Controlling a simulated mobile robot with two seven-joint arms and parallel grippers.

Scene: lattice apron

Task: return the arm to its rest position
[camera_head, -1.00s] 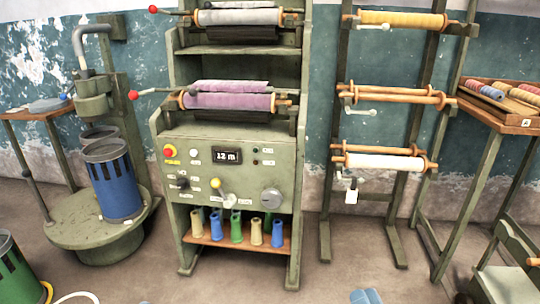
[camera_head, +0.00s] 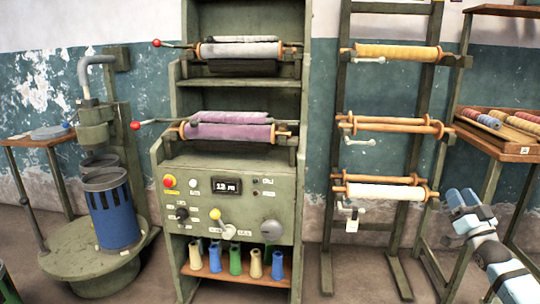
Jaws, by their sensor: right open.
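My right arm (camera_head: 488,250) comes in from the lower right edge, pale blue with dark bands. Its gripper (camera_head: 461,196) is open, with two pale blue fingers pointing up and left. Nothing shows between the fingers. In the picture it lies just right of the white roll (camera_head: 385,192) on the rack and below the wooden tray (camera_head: 500,131); I cannot tell the exact gap in depth. My left gripper is out of view.
A green machine (camera_head: 228,172) with a control panel stands in the middle, with several coloured cones on its lower shelf. A rack (camera_head: 338,240) with rolls stands right of it. A blue canister (camera_head: 117,215) stands on a round base at left. Some floor shows in front.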

